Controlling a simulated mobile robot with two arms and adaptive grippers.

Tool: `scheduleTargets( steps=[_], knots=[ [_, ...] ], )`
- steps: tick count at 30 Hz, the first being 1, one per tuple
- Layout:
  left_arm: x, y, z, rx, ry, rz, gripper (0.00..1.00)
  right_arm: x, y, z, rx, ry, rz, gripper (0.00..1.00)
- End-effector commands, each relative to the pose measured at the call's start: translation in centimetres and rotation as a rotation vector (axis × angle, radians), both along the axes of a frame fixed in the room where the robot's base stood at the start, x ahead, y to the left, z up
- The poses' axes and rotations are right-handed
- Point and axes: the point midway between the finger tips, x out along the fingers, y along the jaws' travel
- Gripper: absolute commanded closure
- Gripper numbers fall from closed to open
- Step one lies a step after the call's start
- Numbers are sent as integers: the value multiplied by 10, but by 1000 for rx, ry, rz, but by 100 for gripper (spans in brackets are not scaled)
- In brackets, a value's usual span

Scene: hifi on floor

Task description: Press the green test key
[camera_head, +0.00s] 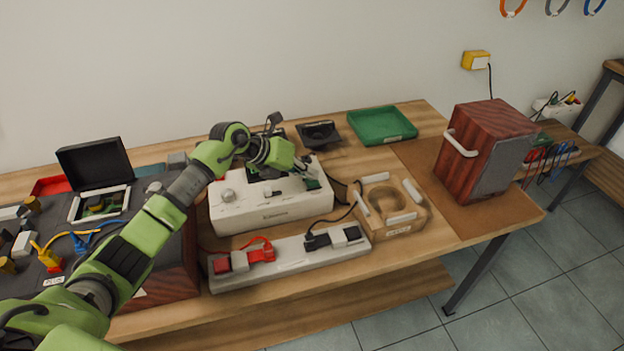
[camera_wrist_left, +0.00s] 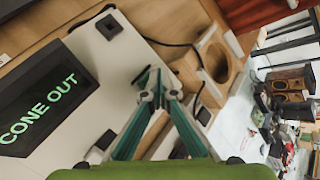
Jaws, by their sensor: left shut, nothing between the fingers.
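The white test device (camera_head: 265,206) stands on the wooden bench, with a knob at its front left. In the left wrist view its dark display (camera_wrist_left: 40,105) reads "CONE OUT" in green letters. A black square part (camera_wrist_left: 109,27) and a small dark part (camera_wrist_left: 104,140) show on its top. My left gripper (camera_head: 304,165) is above the device's right end, and its teal fingers (camera_wrist_left: 158,90) are shut with nothing between them. I cannot make out the green test key apart from the teal fingers, nor tell whether the fingertips touch the device. My right gripper is not in view.
A power strip (camera_head: 290,258) with red and black plugs lies in front of the device. A wooden ring-shaped cradle (camera_head: 408,222) is to its right. A green tray (camera_head: 382,125) stands behind, and a wooden speaker (camera_head: 470,150) stands at the right. Cables run between cradle and device.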

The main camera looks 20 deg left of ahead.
Motion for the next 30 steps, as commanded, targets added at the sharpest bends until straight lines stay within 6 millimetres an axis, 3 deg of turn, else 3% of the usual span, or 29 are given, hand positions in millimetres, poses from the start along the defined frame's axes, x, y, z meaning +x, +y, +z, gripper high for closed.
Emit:
scheduleTargets(
  steps=[12,23,30],
  knots=[
    [-1,0,-2,1,4,-1,100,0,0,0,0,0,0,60],
    [-1,0,17,1,3,0,100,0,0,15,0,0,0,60],
    [-1,0,18,0,2,0,100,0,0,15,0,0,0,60]
  ],
)
